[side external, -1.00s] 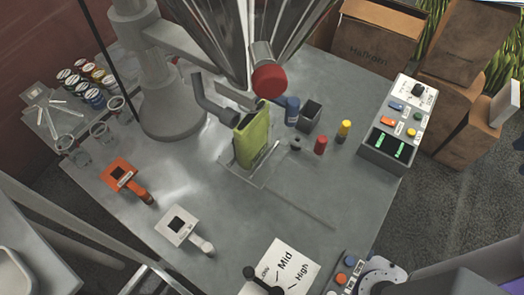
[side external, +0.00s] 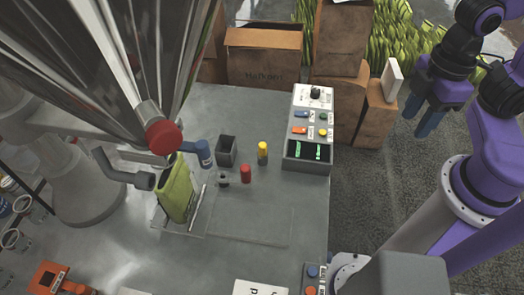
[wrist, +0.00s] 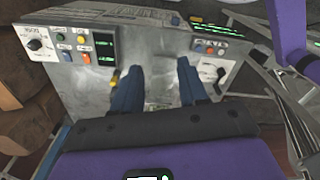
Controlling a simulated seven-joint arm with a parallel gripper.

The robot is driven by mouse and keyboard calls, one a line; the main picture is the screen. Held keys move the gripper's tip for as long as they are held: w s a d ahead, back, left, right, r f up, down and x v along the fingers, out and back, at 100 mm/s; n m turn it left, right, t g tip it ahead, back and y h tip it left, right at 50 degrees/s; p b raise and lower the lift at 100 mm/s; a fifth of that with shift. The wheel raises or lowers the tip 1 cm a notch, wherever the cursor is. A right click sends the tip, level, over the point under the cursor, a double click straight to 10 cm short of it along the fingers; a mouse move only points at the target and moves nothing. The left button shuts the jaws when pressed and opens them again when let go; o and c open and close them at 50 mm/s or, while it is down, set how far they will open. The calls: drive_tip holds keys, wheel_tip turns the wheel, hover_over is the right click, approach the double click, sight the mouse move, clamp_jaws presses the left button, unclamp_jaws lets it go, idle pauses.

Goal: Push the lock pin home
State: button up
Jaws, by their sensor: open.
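My gripper (side external: 421,112) hangs at the upper right of the side view, off the table's right edge, with its blue fingers pointing down. In the wrist view (wrist: 157,75) its fingers are apart with nothing between them. No part is labelled as the lock pin, so I cannot tell which it is. Upright on the table are a yellow-topped pin (side external: 263,152), a red cylinder (side external: 246,173) and a small dark peg (side external: 223,179). A blue cylinder (side external: 204,153) sits by the filler. A yellow tip (wrist: 115,79) shows beside the left finger, well beyond it.
A green bag (side external: 176,190) stands under the filler's red-ended nozzle (side external: 163,137). A dark open box (side external: 226,151) is behind the cylinders. A control panel (side external: 313,113) stands at the table's right edge. Cardboard boxes (side external: 263,58) are behind.

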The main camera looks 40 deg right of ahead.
drive_tip(key=o, duration=0.3)
drive_tip(key=m, duration=2.6)
hover_over(263, 144)
wheel_tip(263, 144, down, 23)
wheel_tip(263, 144, down, 11)
drive_tip(key=shift+s+r, duration=0.1)
drive_tip(key=shift+a+f, duration=0.1)
drive_tip(key=shift+f, duration=2.75)
